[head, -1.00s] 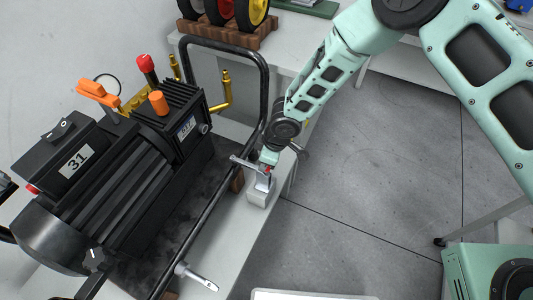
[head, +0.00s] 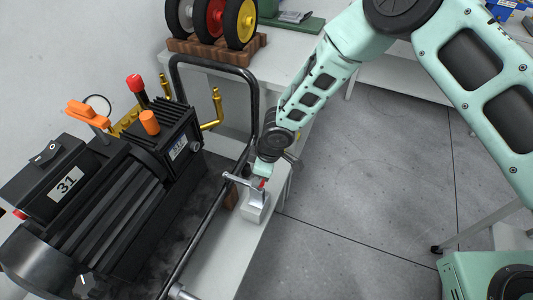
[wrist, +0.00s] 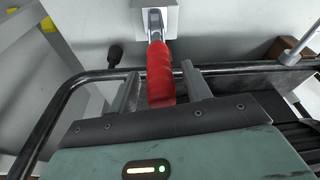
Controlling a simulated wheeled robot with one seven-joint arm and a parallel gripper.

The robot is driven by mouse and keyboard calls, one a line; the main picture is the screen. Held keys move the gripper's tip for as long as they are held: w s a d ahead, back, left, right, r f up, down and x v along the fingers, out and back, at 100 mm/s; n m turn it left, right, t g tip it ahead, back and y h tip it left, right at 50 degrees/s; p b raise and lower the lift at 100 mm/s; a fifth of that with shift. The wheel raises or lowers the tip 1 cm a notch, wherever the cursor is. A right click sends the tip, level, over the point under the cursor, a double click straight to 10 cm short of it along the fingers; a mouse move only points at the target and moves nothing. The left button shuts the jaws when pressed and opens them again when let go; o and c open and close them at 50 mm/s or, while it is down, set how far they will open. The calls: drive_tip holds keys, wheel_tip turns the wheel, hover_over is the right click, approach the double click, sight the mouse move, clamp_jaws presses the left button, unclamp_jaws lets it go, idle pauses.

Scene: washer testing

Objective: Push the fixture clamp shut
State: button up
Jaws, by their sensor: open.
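The fixture clamp (head: 256,207) is a small light-grey metal piece with a red handle, on the edge of the white bench. In the wrist view its red handle (wrist: 160,75) points toward me from the grey base (wrist: 172,18). My gripper (head: 265,172) is at the handle, above the clamp base. In the wrist view my gripper (wrist: 160,88) is open, with one finger on each side of the handle and visible gaps between. The handle's near end is close to the gripper body; I cannot tell whether they touch.
A black tubular frame (head: 258,100) surrounds the black machine (head: 110,200) left of the clamp. Wheels on a wooden rack (head: 215,48) stand at the back of the bench (head: 258,250). Open grey floor (head: 370,190) lies to the right.

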drive_tip(key=v, duration=1.5)
drive_tip(key=shift+r+b, duration=0.3)
drive_tip(key=shift+b, duration=0.15)
drive_tip(key=shift+d, duration=0.1)
drive_tip(key=s+d+r+m+h, duration=0.1)
drive_tip(key=s+d+r+m, duration=0.3)
drive_tip(key=s+d+r, duration=0.3)
drive_tip(key=s+d+r+m+h, duration=0.1)
drive_tip(key=s+d+r+m, duration=0.3)
drive_tip(key=s+d+r, duration=0.4)
drive_tip(key=s+r, duration=0.1)
drive_tip(key=s, duration=0.5)
drive_tip(key=shift+m, duration=0.3)
drive_tip(key=shift+s+r, duration=0.1)
drive_tip(key=shift+s, duration=0.05)
drive_tip(key=shift+a, duration=0.1)
drive_tip(key=shift+c, duration=1.4)
drive_tip(key=shift+a, duration=0.1)
